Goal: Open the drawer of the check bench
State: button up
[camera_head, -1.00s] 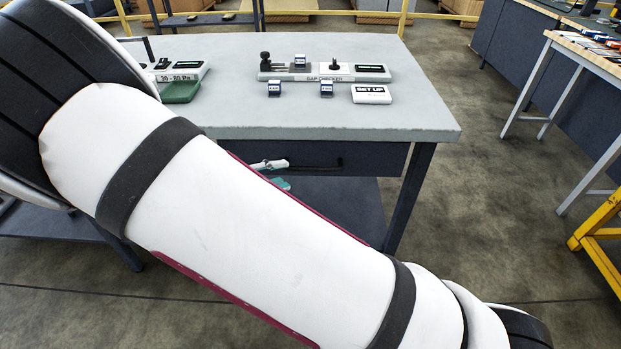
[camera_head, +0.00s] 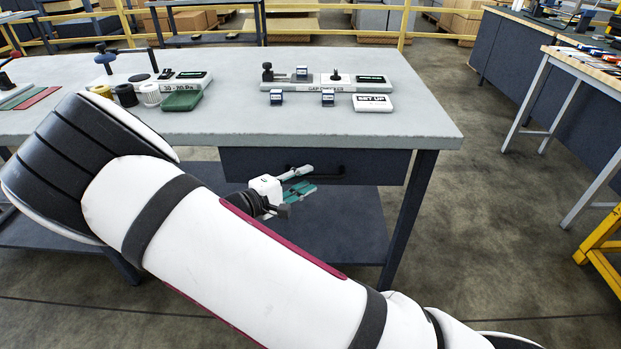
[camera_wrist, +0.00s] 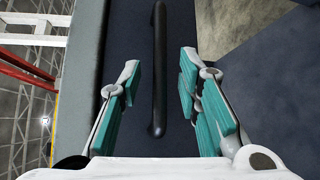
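The check bench (camera_head: 405,120) has a grey top and a dark drawer (camera_head: 375,166) under its front edge. The drawer is closed, its front in line below the top. A black bar handle (camera_head: 328,171) is on the drawer front. In the wrist view the handle (camera_wrist: 158,70) runs up the picture between the two teal-padded fingers. My gripper (camera_head: 302,181) is open in front of the drawer. In the wrist view my gripper (camera_wrist: 158,88) has a clear gap on both sides of the handle, and neither finger touches it. Whether the fingertips reach past the bar is hard to tell.
On the bench stand a gap checker (camera_head: 325,84), a white set-up box (camera_head: 372,103), small blue-and-white blocks and a green tray (camera_head: 181,101). A lower shelf (camera_head: 345,225) lies under the drawer. A bench leg (camera_head: 410,215) stands right of it.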

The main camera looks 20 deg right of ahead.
jog(key=shift+x, duration=1.35)
jog(key=shift+c, duration=0.2)
grip_shut()
jog(key=s+a+p, duration=0.4)
jog(key=s, duration=0.9)
jog(key=s+a+p, duration=0.4)
jog(key=s, duration=1)
jog(key=shift+a+p, duration=0.3)
jog(key=shift+a, duration=0.1)
jog(key=shift+o, duration=0.2)
grip_release()
